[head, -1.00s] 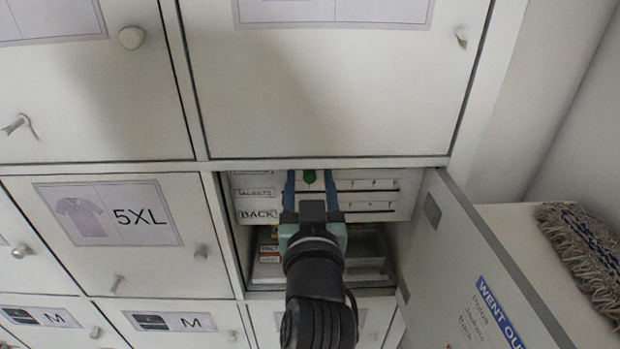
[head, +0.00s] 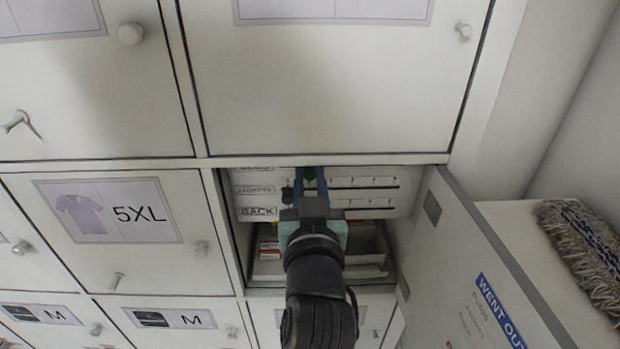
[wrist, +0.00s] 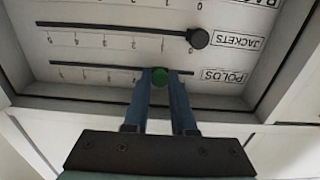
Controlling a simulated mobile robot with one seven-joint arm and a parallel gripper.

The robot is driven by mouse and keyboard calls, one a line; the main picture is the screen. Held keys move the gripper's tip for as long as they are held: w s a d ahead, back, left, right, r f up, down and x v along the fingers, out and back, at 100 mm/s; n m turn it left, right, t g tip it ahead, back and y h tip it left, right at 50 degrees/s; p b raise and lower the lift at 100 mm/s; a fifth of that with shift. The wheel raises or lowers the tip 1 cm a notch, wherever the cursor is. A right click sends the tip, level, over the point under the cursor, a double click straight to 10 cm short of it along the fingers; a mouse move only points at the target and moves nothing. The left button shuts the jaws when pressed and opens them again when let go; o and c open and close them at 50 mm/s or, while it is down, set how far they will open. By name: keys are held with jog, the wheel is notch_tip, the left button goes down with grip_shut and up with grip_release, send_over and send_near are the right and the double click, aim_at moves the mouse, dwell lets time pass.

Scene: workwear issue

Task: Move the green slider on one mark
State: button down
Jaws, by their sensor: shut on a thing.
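The green slider (wrist: 160,76) is a small round knob on the slot beside the label that reads like "POLOS". It stands a short way along the slot from the label end; the mark right at it is hidden by my fingers. My gripper (wrist: 161,84) is shut on it, with one blue finger on each side. In the head view the green slider (head: 309,174) shows between the fingertips of my gripper (head: 311,176), just under the compartment's top edge. The panel (wrist: 110,58) carries the slots and numbered marks, upside down in the wrist view.
A black knob (wrist: 198,38) sits at the label end of the neighbouring "JACKETS" slot, close to my fingers. The open door (head: 470,260) stands to the right. A tray (head: 365,262) lies below the panel, and shut lockers surround the compartment.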

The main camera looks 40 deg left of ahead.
dwell(0.8)
jog(key=shift+w+d+f+b, duration=0.15)
jog(key=shift+w+d+b, duration=0.75)
jog(key=shift+d, duration=0.25)
jog(key=shift+w+d, duration=0.25)
jog(key=shift+d, duration=0.1)
jog(key=c, duration=0.7)
grip_release()
jog(key=shift+s, duration=0.15)
jog(key=shift+s+d+b, duration=0.25)
jog(key=shift+b, duration=0.1)
jog(key=b+v, duration=0.1)
jog(key=v, duration=1.1)
jog(key=shift+b, duration=0.4)
